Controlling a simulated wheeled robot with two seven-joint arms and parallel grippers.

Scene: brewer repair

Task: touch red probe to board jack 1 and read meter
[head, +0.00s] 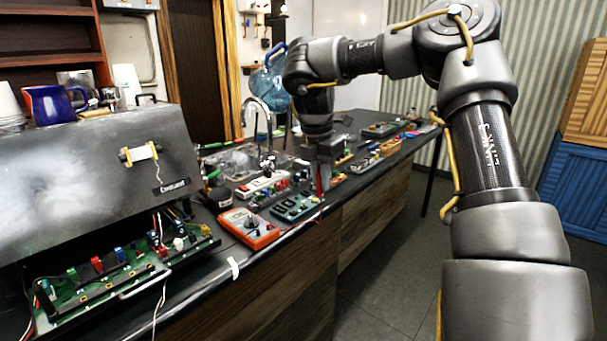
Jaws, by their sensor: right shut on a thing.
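My right gripper (324,158) points down over the counter and is shut on the red probe (322,180). The probe hangs roughly upright, at the right end of a dark green box (296,207); I cannot tell whether its tip touches anything. The orange meter (248,229) lies on the counter left of that box; its display is too small to read. A green circuit board (108,284) with red, blue and green parts sits in the open base of the grey brewer (95,165), far left of the probe. Jack numbers cannot be read. My left gripper is out of view.
A power strip (262,186) and a sink tap (257,118) stand behind the meter. Several trays and small parts lie along the counter to the right. A blue mug (52,104) stands on the brewer. A white cable (159,303) hangs over the counter's front edge.

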